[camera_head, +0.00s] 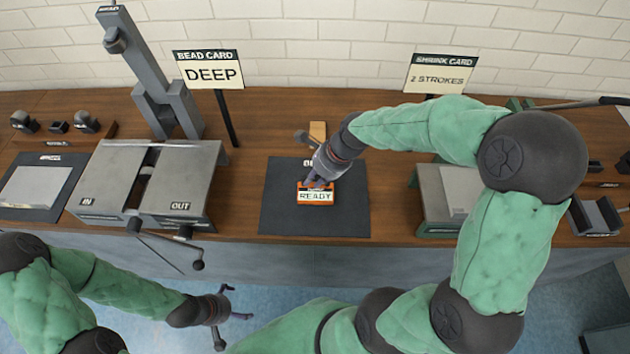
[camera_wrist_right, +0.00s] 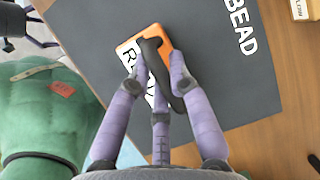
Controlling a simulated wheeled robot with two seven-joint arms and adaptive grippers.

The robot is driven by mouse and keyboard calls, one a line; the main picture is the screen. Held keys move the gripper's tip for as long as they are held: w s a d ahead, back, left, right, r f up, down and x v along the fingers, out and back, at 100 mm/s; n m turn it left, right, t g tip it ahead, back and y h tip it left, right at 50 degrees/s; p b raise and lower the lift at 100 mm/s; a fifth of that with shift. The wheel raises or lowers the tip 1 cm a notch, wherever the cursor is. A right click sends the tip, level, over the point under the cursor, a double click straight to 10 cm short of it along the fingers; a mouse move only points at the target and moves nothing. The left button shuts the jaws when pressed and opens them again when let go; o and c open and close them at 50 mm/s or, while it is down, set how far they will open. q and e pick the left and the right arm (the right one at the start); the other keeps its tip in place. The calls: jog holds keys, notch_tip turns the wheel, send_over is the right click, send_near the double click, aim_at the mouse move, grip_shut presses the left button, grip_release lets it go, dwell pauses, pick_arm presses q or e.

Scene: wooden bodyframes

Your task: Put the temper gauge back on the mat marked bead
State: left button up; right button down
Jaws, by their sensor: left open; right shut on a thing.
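The temper gauge (camera_head: 316,197) is a small orange block with a white face reading READY. It is over the dark mat (camera_head: 280,215), and I cannot tell whether it touches the mat. In the right wrist view the mat (camera_wrist_right: 205,60) carries the white word BEAD. My right gripper (camera_head: 318,182) is shut on the gauge from above, on its dark handle. The wrist view shows the orange block (camera_wrist_right: 130,48) between the purple fingers, partly hidden by them. My left gripper (camera_head: 228,303) is open and empty, low in front of the bench.
A grey machine marked IN and OUT (camera_head: 180,180) with levers stands left of the mat. Signs stand behind: the bead card DEEP (camera_head: 210,73) and the shrink card 2 STROKES (camera_head: 441,75). A second grey machine (camera_head: 436,195) is to the right. A small wooden block (camera_head: 318,130) lies behind.

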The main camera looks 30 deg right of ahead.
jog(key=c, duration=1.1)
grip_release()
jog(key=shift+f, duration=0.1)
jog(key=shift+c, duration=0.2)
jog(key=p+v, duration=0.5)
jog(key=v, duration=0.7)
